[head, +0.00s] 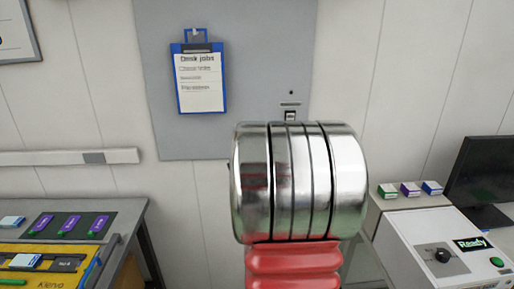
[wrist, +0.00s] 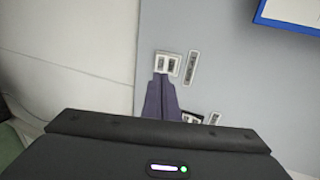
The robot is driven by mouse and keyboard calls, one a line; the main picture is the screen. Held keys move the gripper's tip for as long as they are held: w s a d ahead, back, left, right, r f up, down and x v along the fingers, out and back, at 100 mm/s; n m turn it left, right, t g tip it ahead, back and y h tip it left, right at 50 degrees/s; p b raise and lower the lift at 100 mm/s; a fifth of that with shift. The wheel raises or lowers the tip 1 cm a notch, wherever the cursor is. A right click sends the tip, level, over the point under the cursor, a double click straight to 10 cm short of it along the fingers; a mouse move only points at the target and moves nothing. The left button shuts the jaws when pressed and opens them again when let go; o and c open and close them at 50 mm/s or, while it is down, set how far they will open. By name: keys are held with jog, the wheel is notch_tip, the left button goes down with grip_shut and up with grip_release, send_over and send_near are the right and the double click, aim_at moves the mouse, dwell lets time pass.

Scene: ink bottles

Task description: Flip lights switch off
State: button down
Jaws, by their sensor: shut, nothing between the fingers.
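In the wrist view a light wall switch plate (wrist: 168,64) with dark rockers is mounted on the grey panel, with a narrow label (wrist: 191,67) beside it. My gripper (wrist: 161,78) is shut and empty, its dark fingertips at the lower edge of this plate in the picture; I cannot tell whether they touch it. A second switch (wrist: 190,116) with its own label (wrist: 213,118) is partly hidden behind my gripper. The labels are too small to read. In the head view one small switch (head: 290,115) shows just above my arm, which hides my gripper.
A blue clipboard (head: 201,80) hangs on the grey panel (head: 260,50). A workbench (head: 135,210) with cartridges and a yellow tray (head: 20,255) is at left. A white machine (head: 415,235) reading "Ready", small boxes (head: 411,188) and a monitor (head: 485,175) are at right.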

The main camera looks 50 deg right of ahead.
jog(key=x, duration=0.8)
jog(key=shift+w+d+f, duration=0.1)
dwell(0.3)
jog(key=shift+d, duration=0.1)
jog(key=shift+w+r, duration=0.1)
jog(key=shift+r, duration=0.75)
jog(key=v, duration=1.4)
dwell(0.4)
